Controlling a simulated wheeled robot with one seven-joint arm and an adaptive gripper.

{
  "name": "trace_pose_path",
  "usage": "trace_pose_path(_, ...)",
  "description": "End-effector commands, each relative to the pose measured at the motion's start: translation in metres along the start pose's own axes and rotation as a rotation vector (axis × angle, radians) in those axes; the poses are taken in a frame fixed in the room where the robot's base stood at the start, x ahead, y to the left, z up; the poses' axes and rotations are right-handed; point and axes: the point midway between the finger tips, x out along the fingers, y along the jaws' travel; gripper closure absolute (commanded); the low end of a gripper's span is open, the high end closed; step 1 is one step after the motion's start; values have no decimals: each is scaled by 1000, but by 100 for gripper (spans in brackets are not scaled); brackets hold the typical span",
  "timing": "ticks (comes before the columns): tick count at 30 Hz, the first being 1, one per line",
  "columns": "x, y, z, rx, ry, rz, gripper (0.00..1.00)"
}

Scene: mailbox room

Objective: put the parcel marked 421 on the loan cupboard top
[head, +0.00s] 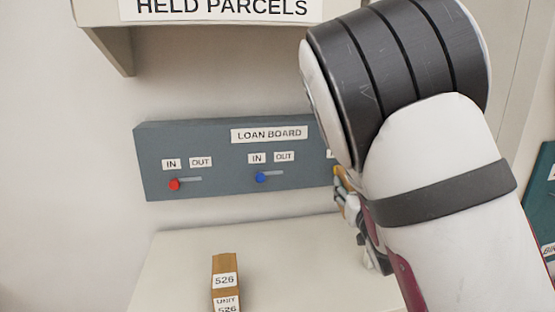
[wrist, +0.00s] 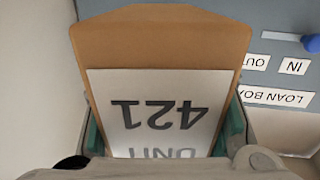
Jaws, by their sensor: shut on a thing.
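The parcel marked 421 (wrist: 165,45) is a brown box with a white label, upside down in the wrist view. My gripper (wrist: 165,128) is shut on it, with a teal finger pad on each side. In the head view my gripper (head: 366,232) is largely hidden behind my arm, near the right end of the loan board. A pale flat top (head: 175,275) lies below the loan board; it looks like the loan cupboard top, but no label on it shows. I cannot tell the parcel's height above it.
A brown parcel marked 526 (head: 225,268) stands on the pale top, left of my gripper. The grey loan board (head: 220,150) with red and blue sliders is on the wall behind. A held parcels shelf (head: 105,40) juts out above. The top is bare around parcel 526.

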Motion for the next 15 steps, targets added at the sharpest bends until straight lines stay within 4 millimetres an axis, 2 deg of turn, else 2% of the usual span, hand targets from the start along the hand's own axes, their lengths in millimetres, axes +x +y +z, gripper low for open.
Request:
trace_pose_path(1, 5, 2, 12, -2, -2, 5, 96)
trace_pose_path(10, 29, 3, 62, -1, 0, 21, 96)
trace_pose_path(15, 28, 7, 69, 8, -11, 28, 96)
